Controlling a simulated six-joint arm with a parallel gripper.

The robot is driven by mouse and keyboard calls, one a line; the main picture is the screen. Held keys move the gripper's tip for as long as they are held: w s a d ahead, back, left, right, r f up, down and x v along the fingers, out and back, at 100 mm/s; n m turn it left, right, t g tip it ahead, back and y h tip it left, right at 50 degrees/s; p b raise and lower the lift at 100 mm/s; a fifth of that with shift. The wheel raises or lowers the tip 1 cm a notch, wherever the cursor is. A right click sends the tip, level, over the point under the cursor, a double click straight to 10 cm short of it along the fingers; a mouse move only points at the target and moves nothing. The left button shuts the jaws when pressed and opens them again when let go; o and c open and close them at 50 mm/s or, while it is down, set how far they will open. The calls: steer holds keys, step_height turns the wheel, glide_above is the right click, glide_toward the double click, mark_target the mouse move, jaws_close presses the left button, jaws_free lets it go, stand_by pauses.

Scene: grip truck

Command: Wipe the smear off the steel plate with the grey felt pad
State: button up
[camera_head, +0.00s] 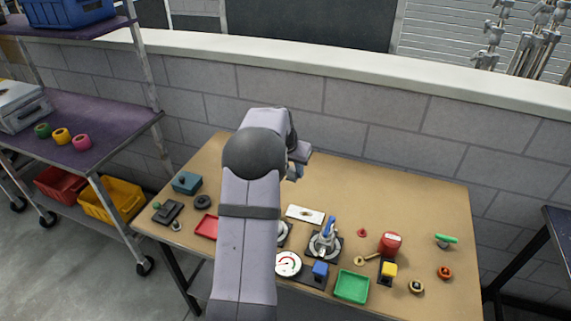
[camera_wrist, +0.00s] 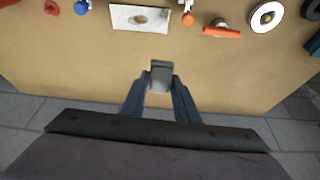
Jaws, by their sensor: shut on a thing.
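The steel plate (camera_head: 294,212) lies flat on the table beyond the gauge, to the right of my arm. It is pale, with a brown smear (camera_head: 306,216) near its middle. The plate (camera_wrist: 122,16) also shows at the top of the wrist view, with its smear (camera_wrist: 144,18) uncovered. My gripper (camera_wrist: 160,92) is shut on the grey felt pad (camera_wrist: 161,74), which sits between the fingertips, apart from the plate. In the head view my arm hides most of the gripper, and I cannot make out the pad there.
A toggle clamp (camera_head: 326,241) stands close to the plate's near right. A dial gauge (camera_head: 288,263), a green tray (camera_head: 351,287) and a red tray (camera_head: 207,226) are nearby. The table's far right is mostly clear.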

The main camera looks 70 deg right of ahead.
steer(key=shift+n, duration=0.3)
steer(key=a+f, duration=0.1)
steer(key=s+a+f+p, duration=0.1)
steer(key=f, duration=0.1)
steer(key=s+f, duration=0.1)
steer(key=shift+a+f+p, duration=0.15)
steer(key=shift+a+p, duration=0.25)
steer(key=shift+f, duration=0.1)
